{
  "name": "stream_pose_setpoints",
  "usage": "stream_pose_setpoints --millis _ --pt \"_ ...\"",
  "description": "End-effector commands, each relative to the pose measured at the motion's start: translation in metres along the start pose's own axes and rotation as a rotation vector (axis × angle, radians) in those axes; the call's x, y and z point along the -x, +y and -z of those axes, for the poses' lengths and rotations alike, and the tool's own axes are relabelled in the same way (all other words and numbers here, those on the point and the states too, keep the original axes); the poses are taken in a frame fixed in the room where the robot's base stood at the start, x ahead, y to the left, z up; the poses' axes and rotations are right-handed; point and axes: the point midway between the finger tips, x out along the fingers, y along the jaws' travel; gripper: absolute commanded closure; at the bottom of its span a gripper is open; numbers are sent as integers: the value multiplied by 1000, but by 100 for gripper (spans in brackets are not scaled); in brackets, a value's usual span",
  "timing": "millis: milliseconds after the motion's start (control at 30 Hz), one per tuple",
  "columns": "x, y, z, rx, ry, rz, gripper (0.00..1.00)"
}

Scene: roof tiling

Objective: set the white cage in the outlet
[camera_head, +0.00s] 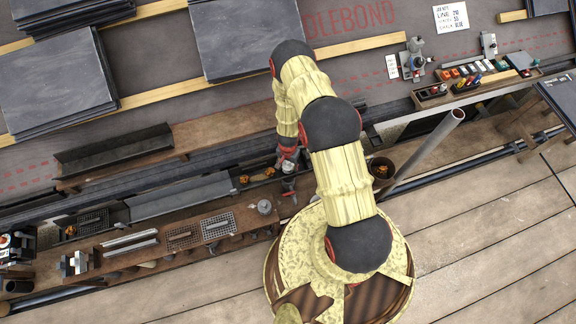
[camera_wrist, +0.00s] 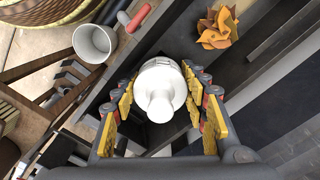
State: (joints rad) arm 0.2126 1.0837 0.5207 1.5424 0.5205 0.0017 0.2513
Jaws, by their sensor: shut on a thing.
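My gripper (camera_wrist: 161,84) is shut on the white cage (camera_wrist: 160,92), with yellow-padded fingers on both sides of it. The cage shows as a round white piece with a narrower rounded end towards the camera; its far side is hidden. In the head view my gripper (camera_head: 289,178) hangs over the dark gutter (camera_head: 180,196) beside the wooden plank, and the cage is too small to make out clearly there. I cannot pick out the outlet in either view; the gripper and cage may cover it.
Orange leaves (camera_wrist: 217,28) lie in the gutter close by. A hollow white cylinder (camera_wrist: 95,43) and a red-handled tool (camera_wrist: 137,19) are near the gripper. Grates (camera_head: 217,225) lie on the plank. A slanting grey pipe (camera_head: 425,152) stands to the right.

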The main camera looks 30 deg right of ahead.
Motion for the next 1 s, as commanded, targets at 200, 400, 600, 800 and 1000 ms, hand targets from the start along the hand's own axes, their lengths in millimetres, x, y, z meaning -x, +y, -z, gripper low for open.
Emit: stream_pose_setpoints --millis 200,400,600,800,1000 --pt "0 -4 6 -1 11 7 74" --pt "0 -5 7 -1 13 9 74" --pt "1 -7 8 -1 16 10 74" --pt "2 -9 10 -1 18 12 74" --pt "2 -11 12 -1 20 14 74"
